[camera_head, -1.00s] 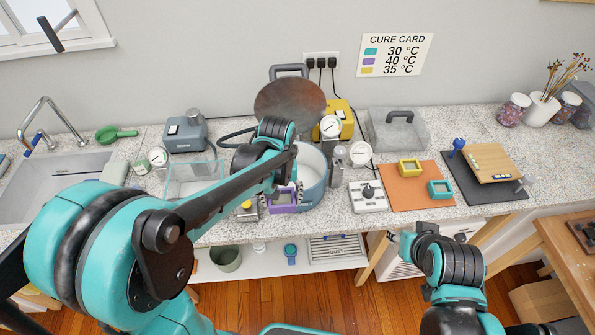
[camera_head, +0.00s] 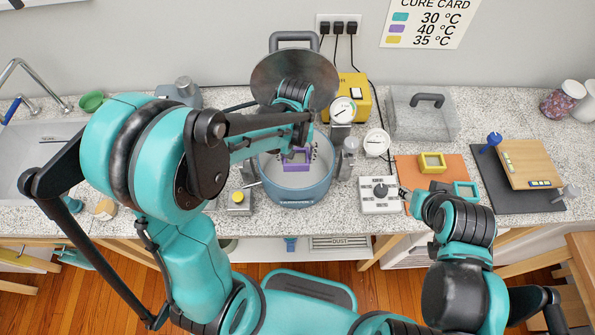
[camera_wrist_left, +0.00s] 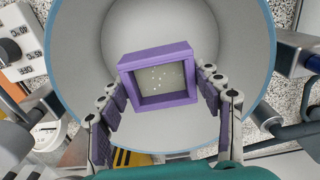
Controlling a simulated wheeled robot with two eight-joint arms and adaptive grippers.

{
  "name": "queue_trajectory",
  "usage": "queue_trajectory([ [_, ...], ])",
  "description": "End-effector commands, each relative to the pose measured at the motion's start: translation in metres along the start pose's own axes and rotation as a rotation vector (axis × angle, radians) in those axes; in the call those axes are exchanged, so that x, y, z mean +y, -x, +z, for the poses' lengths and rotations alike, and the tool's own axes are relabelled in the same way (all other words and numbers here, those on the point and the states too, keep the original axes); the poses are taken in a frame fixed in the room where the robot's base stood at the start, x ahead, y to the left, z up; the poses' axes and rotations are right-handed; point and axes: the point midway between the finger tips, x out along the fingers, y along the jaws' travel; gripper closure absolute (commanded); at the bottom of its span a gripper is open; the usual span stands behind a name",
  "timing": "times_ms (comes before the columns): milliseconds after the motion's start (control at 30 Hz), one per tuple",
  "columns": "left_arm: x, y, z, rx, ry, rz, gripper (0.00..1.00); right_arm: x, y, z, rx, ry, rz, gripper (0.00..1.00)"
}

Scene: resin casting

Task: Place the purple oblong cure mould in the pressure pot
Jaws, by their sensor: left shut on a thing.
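The purple oblong mould (camera_head: 296,157) is a rectangular frame with pale, speckled contents. My left gripper (camera_head: 299,146) is shut on it. In the left wrist view the mould (camera_wrist_left: 157,52) sits between the two fingers, which press its sides, and the pot's pale interior is all around and below it. The pressure pot (camera_head: 297,194) is a round blue-grey vessel, open at the top; its wall also shows in the left wrist view (camera_wrist_left: 77,65). I cannot tell whether the mould touches the floor of the pot. My right gripper (camera_head: 405,194) is beside the dial box; its fingers are unclear.
The pot's round lid (camera_head: 268,78) stands raised behind it. Yellow (camera_head: 432,161) and teal (camera_head: 466,189) moulds lie on an orange mat (camera_head: 409,172).

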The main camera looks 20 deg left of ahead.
Motion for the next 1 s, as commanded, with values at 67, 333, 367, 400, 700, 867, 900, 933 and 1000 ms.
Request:
queue_trajectory([
  [67, 0.000, -0.020, 0.000, 0.000, 0.000, 0.000, 0.67, 0.000, -0.006, 0.005, 0.000, 0.000, 0.000, 0.60],
  [333, 0.000, -0.049, 0.000, 0.000, 0.000, 0.000, 0.67, 0.000, -0.013, 0.009, 0.000, 0.000, 0.000, 0.60],
  [367, 0.000, -0.052, 0.000, 0.000, 0.000, 0.000, 0.67, 0.000, -0.014, 0.010, 0.000, 0.000, 0.000, 0.60],
  [400, 0.000, -0.057, 0.000, 0.000, 0.000, 0.000, 0.67, 0.000, -0.015, 0.011, 0.000, 0.000, 0.000, 0.60],
  [700, 0.000, -0.082, 0.000, 0.000, 0.000, 0.000, 0.67, 0.000, -0.021, 0.015, 0.000, 0.000, 0.000, 0.60],
  [867, 0.000, -0.082, 0.000, 0.000, 0.000, 0.000, 0.67, 0.000, -0.022, 0.015, 0.000, 0.000, 0.000, 0.60],
  [900, 0.000, -0.084, 0.000, 0.000, 0.000, 0.000, 0.67, 0.000, -0.023, 0.016, 0.000, 0.000, 0.000, 0.60],
  [933, 0.000, -0.085, 0.000, 0.000, 0.000, 0.000, 0.67, 0.000, -0.024, 0.017, 0.000, 0.000, 0.000, 0.60],
  [1000, 0.000, -0.085, 0.000, 0.000, 0.000, 0.000, 0.27, 0.000, -0.024, 0.017, 0.000, 0.000, 0.000, 0.60],
])
